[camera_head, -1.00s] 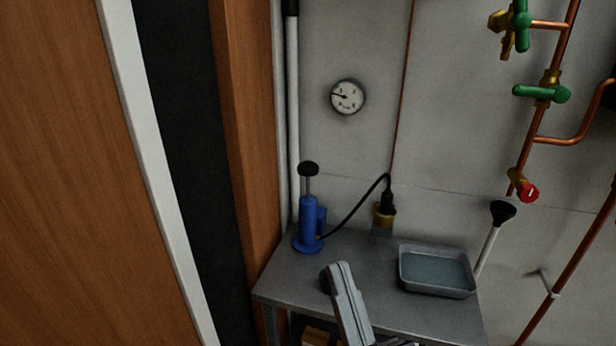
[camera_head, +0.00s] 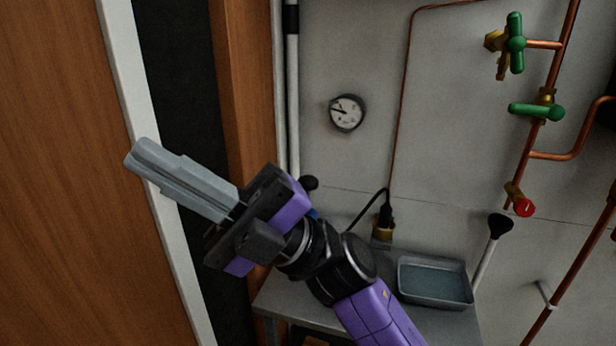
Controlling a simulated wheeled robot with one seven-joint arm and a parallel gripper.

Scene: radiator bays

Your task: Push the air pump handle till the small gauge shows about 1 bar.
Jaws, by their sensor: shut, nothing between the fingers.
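The small round gauge (camera_head: 347,113) hangs on the grey wall. Its needle points to the left, and its numbers are too small to read. The air pump is mostly hidden behind my arm; only its black handle knob (camera_head: 310,184) and a sliver of blue body show. A black hose (camera_head: 366,211) runs from the pump side to a brass fitting (camera_head: 382,229). My gripper (camera_head: 136,158) is shut and empty. It points up and left in front of the door frame, left of the pump and apart from the handle in the picture.
A grey metal table (camera_head: 278,292) stands below, with a shallow tray (camera_head: 436,281) at its right. Copper pipes with green valve handles (camera_head: 536,110) and a red knob (camera_head: 524,207) are on the right wall. A wooden panel (camera_head: 60,200) closes off the left.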

